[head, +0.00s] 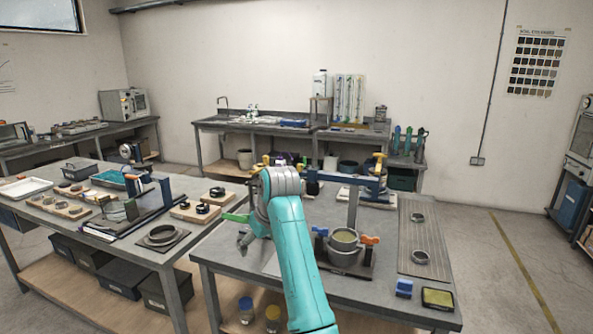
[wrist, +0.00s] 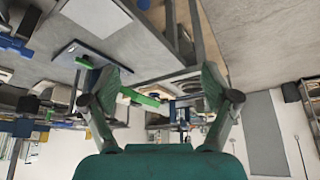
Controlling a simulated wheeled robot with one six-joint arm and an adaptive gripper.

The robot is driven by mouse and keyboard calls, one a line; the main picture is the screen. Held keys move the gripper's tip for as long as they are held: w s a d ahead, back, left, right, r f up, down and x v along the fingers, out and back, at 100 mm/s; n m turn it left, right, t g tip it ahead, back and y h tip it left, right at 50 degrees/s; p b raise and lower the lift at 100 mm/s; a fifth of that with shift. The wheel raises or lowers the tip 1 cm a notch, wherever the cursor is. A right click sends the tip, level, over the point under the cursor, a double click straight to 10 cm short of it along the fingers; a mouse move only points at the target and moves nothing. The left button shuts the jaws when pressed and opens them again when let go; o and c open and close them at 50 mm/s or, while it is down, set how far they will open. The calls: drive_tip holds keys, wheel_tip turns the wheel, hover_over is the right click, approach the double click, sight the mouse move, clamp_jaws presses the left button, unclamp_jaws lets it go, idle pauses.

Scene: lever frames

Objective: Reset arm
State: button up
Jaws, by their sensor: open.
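My teal arm (head: 295,260) reaches forward from the bottom middle of the head view, over the left part of the near right table (head: 225,250). My gripper (head: 247,240) shows only partly there, as dark fingers left of the arm, above the table's left edge. In the wrist view my gripper (wrist: 163,78) is open, with its two fingers wide apart and nothing between them. A green bar (wrist: 140,98) shows in the background between the fingers. A green lever piece (head: 235,218) also shows beside the arm in the head view.
A blue block (head: 404,288) and a yellow-topped tray (head: 438,298) lie at the front right. The left table (head: 115,245) holds many parts. Floor is clear at right.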

drive_tip(key=s+d+f+m+t, duration=0.1)
drive_tip(key=s+d+f, duration=0.15)
drive_tip(key=f, duration=0.55)
drive_tip(key=s+d+f, duration=0.1)
drive_tip(key=d+f, duration=0.2)
drive_tip(key=f, duration=0.5)
drive_tip(key=s+d+f+m+t, duration=0.1)
drive_tip(key=s+d+f, duration=0.1)
drive_tip(key=f, duration=0.6)
drive_tip(key=s+d+f+m+t, duration=0.1)
drive_tip(key=s+d+f, duration=0.4)
drive_tip(key=s+f, duration=0.3)
drive_tip(key=s+d+f+m+t, duration=0.1)
drive_tip(key=s+d+f+t, duration=0.1)
drive_tip(key=s+d+f, duration=0.6)
drive_tip(key=s+d+r+m+t+h, duration=0.1)
drive_tip(key=s+d+r, duration=0.1)
drive_tip(key=s, duration=1.1)
drive_tip(key=s+d+r+m+t+h, duration=0.1)
drive_tip(key=s+d+r+t, duration=0.15)
drive_tip(key=s, duration=1.05)
drive_tip(key=s+d+r+m+t+h, duration=0.1)
drive_tip(key=s+d+r+t, duration=0.1)
drive_tip(key=s+r, duration=1.4)
drive_tip(key=shift+s+d+m, duration=0.4)
drive_tip(key=shift+s+d, duration=0.1)
drive_tip(key=shift+d, duration=0.05)
